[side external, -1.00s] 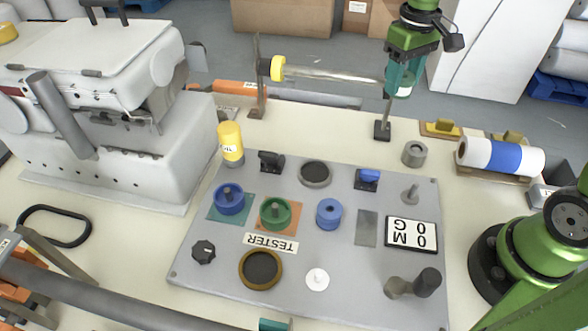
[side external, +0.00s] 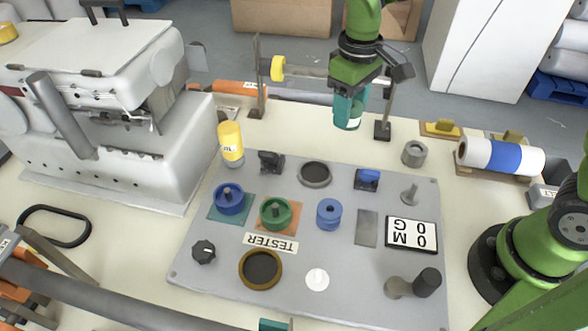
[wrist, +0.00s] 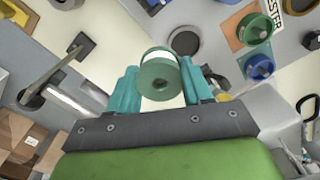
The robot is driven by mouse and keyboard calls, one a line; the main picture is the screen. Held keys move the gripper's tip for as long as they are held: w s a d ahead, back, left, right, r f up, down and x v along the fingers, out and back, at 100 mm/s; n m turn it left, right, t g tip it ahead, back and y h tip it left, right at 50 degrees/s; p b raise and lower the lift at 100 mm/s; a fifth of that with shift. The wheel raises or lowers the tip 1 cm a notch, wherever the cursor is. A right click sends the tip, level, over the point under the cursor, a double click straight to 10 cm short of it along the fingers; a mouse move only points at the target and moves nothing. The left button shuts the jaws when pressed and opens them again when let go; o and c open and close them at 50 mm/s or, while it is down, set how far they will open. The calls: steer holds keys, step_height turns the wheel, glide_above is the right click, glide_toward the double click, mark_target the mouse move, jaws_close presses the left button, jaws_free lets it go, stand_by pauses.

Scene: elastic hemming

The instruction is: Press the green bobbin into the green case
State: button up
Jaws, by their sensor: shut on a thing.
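My gripper (side external: 350,104) has teal fingers, shut on the green bobbin (wrist: 159,80), which shows in the wrist view as a round flanged spool with a centre hole. In the side view the fingers mostly hide the bobbin. My gripper is in the air, above and beyond the far edge of the grey board. The green case (side external: 275,213) sits on an orange square of the board, left of and nearer than my gripper, with a post in its middle. In the wrist view the green case (wrist: 253,29) is at the upper right.
A blue case (side external: 229,199) stands left of the green one; a loose blue bobbin (side external: 329,213) lies to its right. A horizontal rod on posts (side external: 383,128) runs behind.

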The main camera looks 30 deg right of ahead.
glide_toward(276, 205)
steer(key=shift+a+r, duration=0.1)
steer(key=shift+r, duration=0.25)
steer(key=shift+f, duration=2.9)
steer(key=shift+f, duration=1.75)
steer(key=o, duration=0.5)
steer(key=shift+o, duration=0.2)
